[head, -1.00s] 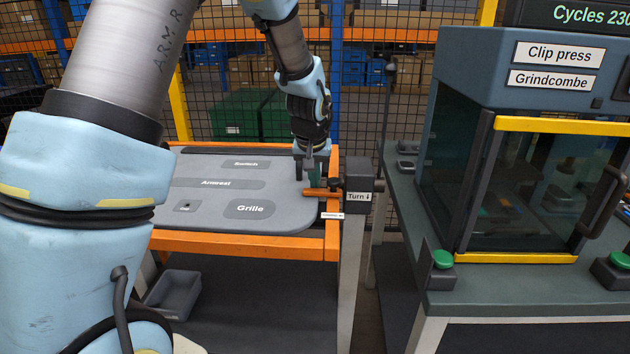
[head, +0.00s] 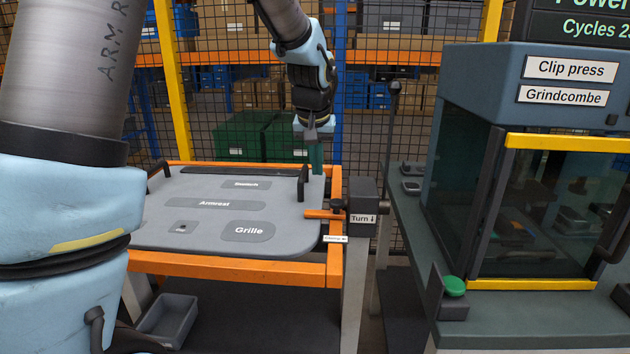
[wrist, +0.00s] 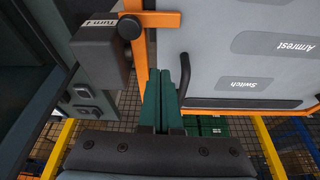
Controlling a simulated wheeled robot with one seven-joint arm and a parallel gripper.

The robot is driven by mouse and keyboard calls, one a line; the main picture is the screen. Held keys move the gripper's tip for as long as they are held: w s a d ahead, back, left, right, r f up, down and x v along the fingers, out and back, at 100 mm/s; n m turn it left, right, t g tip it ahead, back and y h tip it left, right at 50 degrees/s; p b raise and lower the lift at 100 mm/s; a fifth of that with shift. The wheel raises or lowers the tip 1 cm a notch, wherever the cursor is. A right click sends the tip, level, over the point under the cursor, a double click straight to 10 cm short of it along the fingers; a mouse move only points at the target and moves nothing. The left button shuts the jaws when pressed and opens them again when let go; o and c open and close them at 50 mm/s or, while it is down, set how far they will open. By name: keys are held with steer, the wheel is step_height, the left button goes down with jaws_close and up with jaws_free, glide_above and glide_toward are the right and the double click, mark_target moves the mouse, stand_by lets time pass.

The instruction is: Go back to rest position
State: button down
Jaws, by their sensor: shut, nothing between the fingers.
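My gripper (head: 316,160) is above the far right corner of the grey door panel (head: 165,235), near the black handle there. Its fingers also show in the wrist view (wrist: 166,95), shut together with nothing between them. The orange lever (head: 322,214) points left from the dark block labelled Turn (head: 362,206), over the panel's right edge. In the wrist view the lever (wrist: 160,19) and the block (wrist: 108,45) are apart from the fingers.
The clip press (head: 560,150) stands at right on a bench with a green button (head: 453,286). A wire fence (head: 365,120) is behind the orange frame (head: 240,267). A grey bin (head: 168,320) sits below. The air above the panel is clear.

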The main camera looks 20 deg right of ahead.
steer(key=a+f, duration=0.1)
steer(key=a, duration=0.4)
steer(key=a+f+n, duration=0.1)
steer(key=a, duration=0.4)
steer(key=s+a+f+n+y, duration=0.1)
steer(key=a, duration=0.4)
steer(key=shift+a+g, duration=0.2)
steer(key=shift+g, duration=0.1)
steer(key=shift+n+g+y, duration=0.3)
steer(key=shift+n, duration=0.5)
steer(key=s+a, duration=0.1)
steer(key=a, duration=0.2)
steer(key=s+a+f, duration=0.1)
steer(key=s+a, duration=0.1)
steer(key=a, duration=0.1)
steer(key=s+a+f, duration=0.1)
steer(key=a, duration=0.2)
steer(key=shift+s+a+f, duration=0.15)
steer(key=shift+a+f, duration=0.05)
steer(key=s+a+f+n, duration=0.1)
steer(key=s+a+f, duration=0.1)
steer(key=s+a, duration=0.4)
steer(key=shift+a+f+g, duration=0.2)
steer(key=shift+a+g, duration=0.1)
steer(key=shift+a, duration=0.15)
